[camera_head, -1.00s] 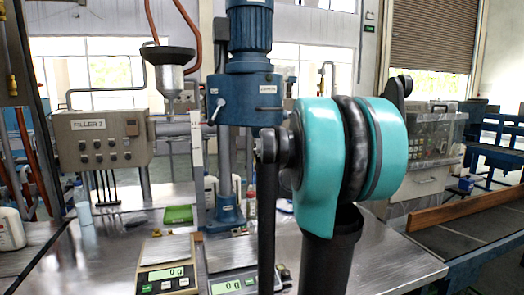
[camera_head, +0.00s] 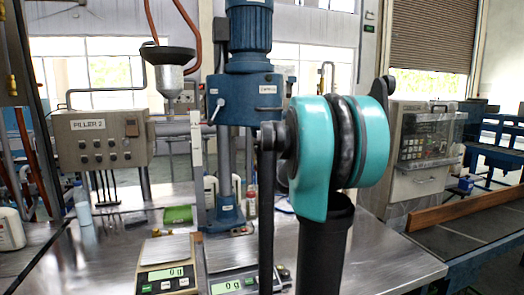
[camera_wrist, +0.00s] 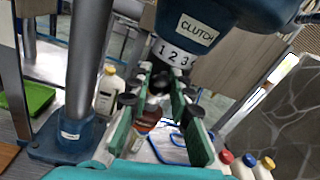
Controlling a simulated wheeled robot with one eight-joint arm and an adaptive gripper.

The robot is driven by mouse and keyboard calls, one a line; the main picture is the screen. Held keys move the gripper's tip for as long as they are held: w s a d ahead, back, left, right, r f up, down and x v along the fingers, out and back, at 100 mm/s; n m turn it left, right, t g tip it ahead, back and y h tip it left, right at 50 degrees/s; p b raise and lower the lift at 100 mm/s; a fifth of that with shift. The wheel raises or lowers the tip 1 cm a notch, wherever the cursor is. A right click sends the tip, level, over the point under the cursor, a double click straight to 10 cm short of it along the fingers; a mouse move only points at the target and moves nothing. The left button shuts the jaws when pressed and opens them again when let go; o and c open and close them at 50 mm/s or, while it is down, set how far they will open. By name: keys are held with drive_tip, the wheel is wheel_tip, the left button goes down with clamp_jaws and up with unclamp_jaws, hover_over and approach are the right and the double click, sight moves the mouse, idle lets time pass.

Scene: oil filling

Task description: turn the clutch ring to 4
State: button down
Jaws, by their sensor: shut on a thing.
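The blue clutch housing labelled CLUTCH (camera_wrist: 195,30) hangs at the top of the wrist view. Below it is the pale clutch ring (camera_wrist: 174,52) with the numbers 1, 2 and 3 showing; a 4 is not in sight. My gripper (camera_wrist: 160,84) reaches up to the ring's underside from below. Its green-padded fingers are closed in at the tips on a dark part under the numbered band. The exact contact is hard to see. In the head view the blue drive unit (camera_head: 243,98) stands behind my arm, which hides my gripper and the ring.
A steel column (camera_wrist: 90,70) stands left of my gripper in the wrist view. In the head view, scales (camera_head: 168,280) stand on the metal bench, with a filler box (camera_head: 102,140) at the left.

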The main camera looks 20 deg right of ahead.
idle(0.4)
drive_tip(key=w+d+n+g+y, duration=0.1)
drive_tip(key=d+n+g+y, duration=0.5)
drive_tip(key=n+y, duration=0.6)
drive_tip(key=shift+w+d+g+y, duration=0.3)
drive_tip(key=shift+g+y, duration=0.7)
drive_tip(key=shift+y, duration=1.1)
drive_tip(key=c, duration=1.4)
unclamp_jaws()
drive_tip(key=shift+w, duration=0.1)
drive_tip(key=shift+o, duration=0.2)
